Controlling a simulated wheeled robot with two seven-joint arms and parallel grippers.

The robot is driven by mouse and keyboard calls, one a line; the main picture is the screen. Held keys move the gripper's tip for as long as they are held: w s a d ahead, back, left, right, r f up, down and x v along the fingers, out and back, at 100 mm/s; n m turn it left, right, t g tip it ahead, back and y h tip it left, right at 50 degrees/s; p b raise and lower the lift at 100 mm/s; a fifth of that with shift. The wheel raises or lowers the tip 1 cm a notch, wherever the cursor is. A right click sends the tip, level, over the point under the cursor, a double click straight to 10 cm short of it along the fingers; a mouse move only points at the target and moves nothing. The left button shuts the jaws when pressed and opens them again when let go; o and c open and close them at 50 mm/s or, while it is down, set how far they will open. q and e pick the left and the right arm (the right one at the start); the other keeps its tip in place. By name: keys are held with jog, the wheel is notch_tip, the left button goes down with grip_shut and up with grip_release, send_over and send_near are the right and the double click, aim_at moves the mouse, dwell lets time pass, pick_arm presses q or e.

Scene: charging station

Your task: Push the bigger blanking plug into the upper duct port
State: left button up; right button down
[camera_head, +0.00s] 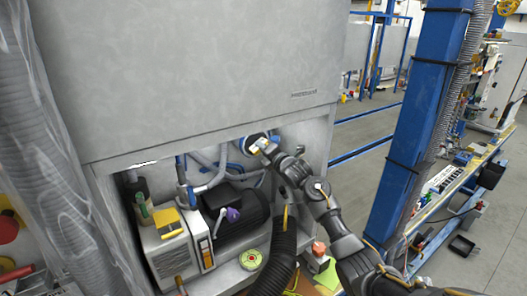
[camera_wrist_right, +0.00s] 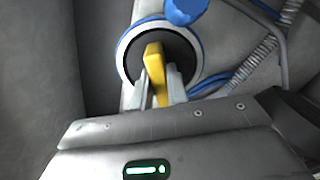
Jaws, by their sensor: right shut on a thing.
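My right gripper (camera_head: 264,148) reaches into the open bay of the grey cabinet, at its upper right. In the right wrist view its two fingers (camera_wrist_right: 162,85) are shut on the yellow grip (camera_wrist_right: 154,58) of a plug. A dark round face (camera_wrist_right: 177,47) lies behind the grip, ringed by the white and blue rim of the duct port (camera_wrist_right: 197,73). The plug lines up roughly with the port; I cannot tell how deep it sits. In the head view the port (camera_head: 247,141) is partly hidden by my gripper. My left gripper is not in view.
The cabinet's upper panel (camera_head: 200,70) overhangs the bay. Below are a white unit (camera_head: 170,257) with a yellow item (camera_head: 167,222), a black motor-like block (camera_head: 240,205) and a black corrugated hose (camera_head: 277,262). Blue pipes run close to the port. A blue post (camera_head: 418,110) stands at right.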

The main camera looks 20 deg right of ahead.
jog(key=shift+w+a+b, duration=0.15)
jog(key=shift+w+b, duration=0.5)
jog(key=shift+w, duration=0.2)
jog(key=shift+w+a+b, duration=0.1)
jog(key=shift+w+b, duration=0.55)
jog(key=shift+w, duration=0.2)
jog(key=c, duration=1.3)
grip_release()
jog(key=shift+s, duration=0.1)
jog(key=shift+s, duration=0.15)
jog(key=s+d+b, duration=0.1)
jog(key=s+b, duration=0.1)
jog(key=s, duration=0.8)
jog(key=shift+s+d, duration=0.2)
jog(key=shift+d, duration=0.05)
